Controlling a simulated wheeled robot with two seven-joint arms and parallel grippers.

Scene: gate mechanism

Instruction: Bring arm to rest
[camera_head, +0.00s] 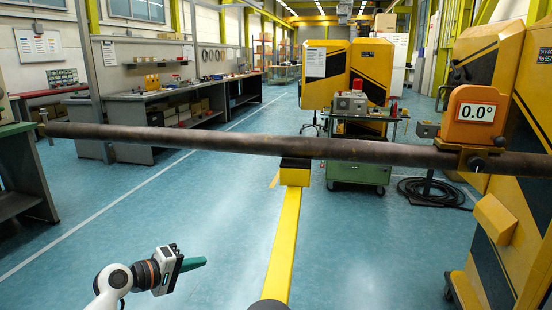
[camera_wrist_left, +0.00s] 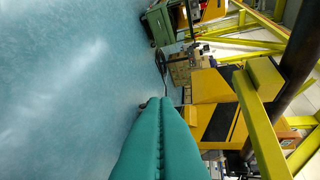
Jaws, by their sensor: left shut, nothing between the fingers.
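The gate arm (camera_head: 200,136) is a long dark rusty bar. It lies nearly level across the head view, and its far right part passes through an orange pivot housing (camera_head: 470,115) whose display reads 0.0°. A yellow post (camera_head: 284,245) with a black-topped head (camera_head: 295,175) stands under the bar's middle; I cannot tell whether they touch. A small upright pin (camera_head: 45,128) is at the bar's left end. My left gripper (camera_head: 204,262) has green fingers, shut and empty, low and apart from the bar. The fingers also show in the left wrist view (camera_wrist_left: 160,102). My right gripper is out of view.
A yellow-black cabinet (camera_head: 500,225) stands at the right. A green cart (camera_head: 358,172) and a coiled black cable (camera_head: 432,192) lie beyond the bar. Workbenches (camera_head: 150,115) line the left. The blue floor (camera_head: 130,205) around my left gripper is clear.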

